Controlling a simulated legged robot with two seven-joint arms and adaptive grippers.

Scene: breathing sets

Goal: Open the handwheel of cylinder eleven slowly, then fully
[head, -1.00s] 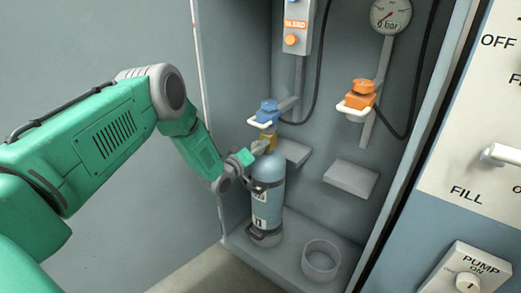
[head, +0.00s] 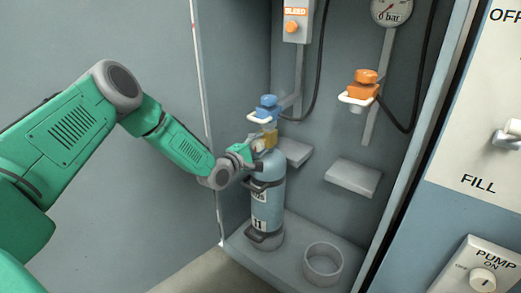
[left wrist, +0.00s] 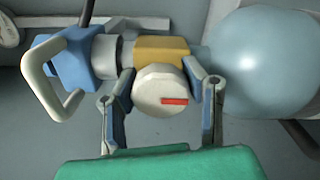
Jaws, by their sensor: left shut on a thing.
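The blue cylinder marked 11 (head: 267,198) stands upright on the cabinet floor, under the blue connector (head: 268,108) with its white loop handle. My left gripper (head: 250,153) is at the cylinder's neck from the left. In the left wrist view my left gripper (left wrist: 162,95) has one finger on each side of the pale round handwheel (left wrist: 155,90) and is shut on it. The handwheel has a red mark pointing right in that view. Behind it is the yellow valve body (left wrist: 160,52), with the blue connector (left wrist: 75,62) on its left. My right gripper is not in view.
An orange connector (head: 361,88) with a white loop hangs at the right above an empty shelf (head: 353,178). An empty ring holder (head: 322,264) is on the cabinet floor. A gauge (head: 392,10), a bleed box (head: 297,22) and a panel with a pump switch (head: 482,280) are nearby.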

